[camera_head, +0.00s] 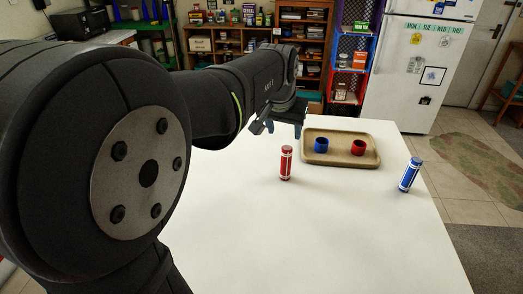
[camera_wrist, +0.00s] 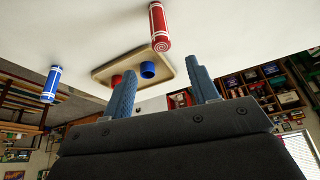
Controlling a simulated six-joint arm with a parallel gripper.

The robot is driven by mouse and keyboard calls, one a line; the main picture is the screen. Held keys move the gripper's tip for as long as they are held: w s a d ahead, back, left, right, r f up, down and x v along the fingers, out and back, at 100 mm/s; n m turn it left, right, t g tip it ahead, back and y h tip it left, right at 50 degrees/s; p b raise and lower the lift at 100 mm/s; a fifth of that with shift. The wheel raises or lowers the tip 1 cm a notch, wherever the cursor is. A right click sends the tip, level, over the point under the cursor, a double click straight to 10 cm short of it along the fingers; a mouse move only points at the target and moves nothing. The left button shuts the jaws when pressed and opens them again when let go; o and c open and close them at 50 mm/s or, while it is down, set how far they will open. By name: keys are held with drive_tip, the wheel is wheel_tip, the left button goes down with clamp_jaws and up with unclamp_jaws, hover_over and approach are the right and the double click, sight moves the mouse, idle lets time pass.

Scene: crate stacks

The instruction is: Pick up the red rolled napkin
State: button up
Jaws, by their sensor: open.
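The red rolled napkin (camera_head: 286,163) has white bands and stands upright on the white table, in front of the tray's left end. In the wrist view, which looks upside down, the red napkin (camera_wrist: 160,27) is at top centre, beyond the fingertips. My gripper (camera_head: 284,127) is above the table's far part, just behind and above the red napkin in the picture. Its two blue fingers (camera_wrist: 160,80) are apart with nothing between them. The gripper is not touching the napkin.
A tan tray (camera_head: 318,132) at the table's back holds a blue ring (camera_head: 321,145) and a red ring (camera_head: 358,147). A blue rolled napkin (camera_head: 410,174) stands near the right edge. The front of the white table (camera_head: 310,235) is clear.

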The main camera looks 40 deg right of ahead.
sight(287, 154)
drive_tip(key=x, duration=1.4)
drive_tip(key=shift+w+d+r, duration=0.1)
drive_tip(key=shift+w, duration=0.1)
drive_tip(key=c, duration=1)
